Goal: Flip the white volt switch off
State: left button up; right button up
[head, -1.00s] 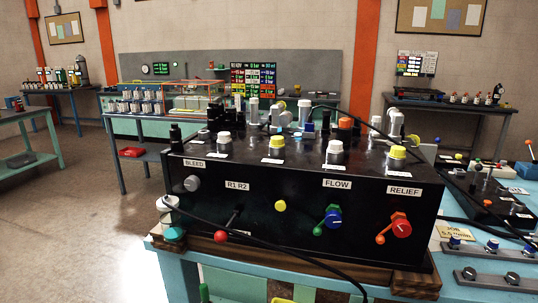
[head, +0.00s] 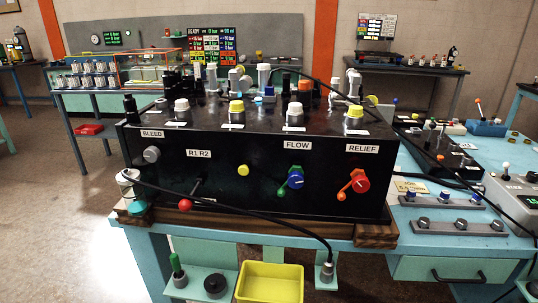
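No label reading volt shows legibly. A small white-tipped switch (head: 505,167) stands on a grey sloped box (head: 503,192) at the right edge, which has a green-lit display (head: 531,201). I cannot tell whether this is the volt switch or which way it is set. Neither of my grippers is in view.
A yellow bin (head: 270,283) sits in front. Grey knob strips (head: 448,227) lie right of the box. Open floor is at left.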

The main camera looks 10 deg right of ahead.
aim_at(506, 165)
jog(key=z, duration=1.95)
